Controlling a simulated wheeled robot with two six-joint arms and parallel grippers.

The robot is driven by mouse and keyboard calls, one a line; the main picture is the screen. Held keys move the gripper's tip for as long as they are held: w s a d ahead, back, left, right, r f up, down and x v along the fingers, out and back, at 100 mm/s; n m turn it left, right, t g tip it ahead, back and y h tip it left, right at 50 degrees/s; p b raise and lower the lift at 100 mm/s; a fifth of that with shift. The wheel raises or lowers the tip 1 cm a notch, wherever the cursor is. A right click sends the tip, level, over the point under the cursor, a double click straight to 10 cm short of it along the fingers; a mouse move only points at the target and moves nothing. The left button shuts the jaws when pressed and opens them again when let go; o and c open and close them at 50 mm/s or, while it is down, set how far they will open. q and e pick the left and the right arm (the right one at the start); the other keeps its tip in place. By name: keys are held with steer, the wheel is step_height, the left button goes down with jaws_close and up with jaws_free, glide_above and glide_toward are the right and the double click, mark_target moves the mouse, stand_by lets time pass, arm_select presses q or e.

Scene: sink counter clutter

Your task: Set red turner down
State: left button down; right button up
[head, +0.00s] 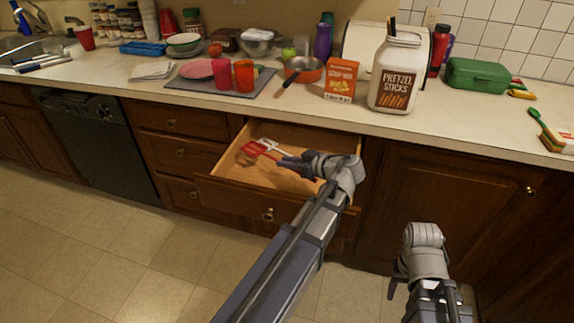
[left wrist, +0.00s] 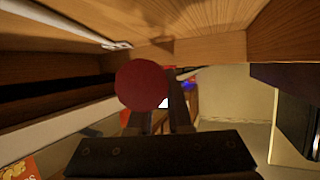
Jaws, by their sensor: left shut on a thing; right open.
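The red turner (head: 254,148) shows as a red piece inside the open drawer (head: 235,196), just left of my left gripper's fingertips. My left gripper (head: 287,162) is over the drawer and shut on the turner. In the left wrist view, a dark red rounded end (left wrist: 141,85) sits in front of the fingers of my left gripper (left wrist: 163,108) and hides part of them. I cannot tell whether the turner touches the drawer bottom. My right gripper (head: 408,286) is open and empty in front of the closed cabinet doors, low and to the right.
White-and-red items beside the turner in the drawer are too small to tell apart. Above, the counter (head: 330,110) holds a pretzel jar (head: 397,75), an orange box (head: 341,79), a pan (head: 303,70) and a grey mat (head: 205,92) with red cups. The drawer's front right is bare.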

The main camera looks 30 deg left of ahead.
arm_select(q)
steer(key=shift+f+b, duration=0.55)
steer(key=shift+f, duration=0.05)
steer(key=c, duration=0.8)
jaws_free()
steer(key=shift+c, duration=0.2)
